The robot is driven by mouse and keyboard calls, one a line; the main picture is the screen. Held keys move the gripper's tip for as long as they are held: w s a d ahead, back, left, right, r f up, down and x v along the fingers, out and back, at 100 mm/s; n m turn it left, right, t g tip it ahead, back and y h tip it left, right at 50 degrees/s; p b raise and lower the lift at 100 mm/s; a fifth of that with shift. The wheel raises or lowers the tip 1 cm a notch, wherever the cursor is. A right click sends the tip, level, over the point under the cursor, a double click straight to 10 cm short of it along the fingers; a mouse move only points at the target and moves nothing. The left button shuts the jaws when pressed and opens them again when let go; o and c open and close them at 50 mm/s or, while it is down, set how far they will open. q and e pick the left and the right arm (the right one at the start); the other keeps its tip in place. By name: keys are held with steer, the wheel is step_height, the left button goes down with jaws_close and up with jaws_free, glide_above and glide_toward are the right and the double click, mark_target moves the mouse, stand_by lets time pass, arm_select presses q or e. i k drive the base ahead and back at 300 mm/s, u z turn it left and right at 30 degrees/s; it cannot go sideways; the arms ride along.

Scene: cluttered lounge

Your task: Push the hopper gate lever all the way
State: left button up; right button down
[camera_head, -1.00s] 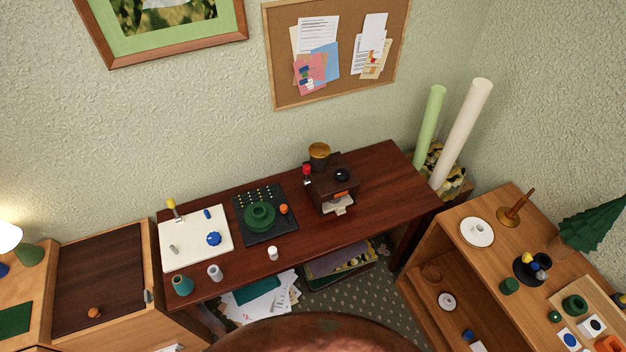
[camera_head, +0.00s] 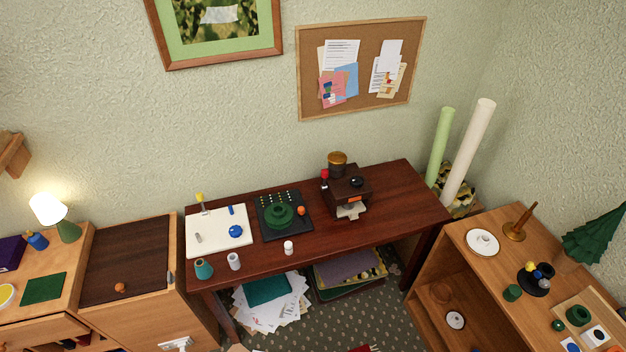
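A dark brown box-shaped machine (camera_head: 350,198) stands on the dark wooden desk, right of the desk's middle. A round amber-topped container (camera_head: 338,160) is at its back, and this may be the hopper. A small red knob (camera_head: 325,174) stands up at the machine's left side and looks like a lever end. A black knob (camera_head: 357,181) and an orange part are on the machine. Pale paper or cloth sticks out at its front. The gate itself is too small to make out. Neither of my grippers can be made out.
The desk (camera_head: 400,188) also holds a white board (camera_head: 207,244) with a yellow-tipped peg, a black board with a green ring (camera_head: 279,215), and small cups at its front left. Shelving (camera_head: 455,248) stands at right, cabinets at left. Patterned carpet lies in front.

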mark_target(325, 173)
steer(key=u, duration=0.55)
steer(key=i, duration=1.25)
steer(key=z, duration=0.8)
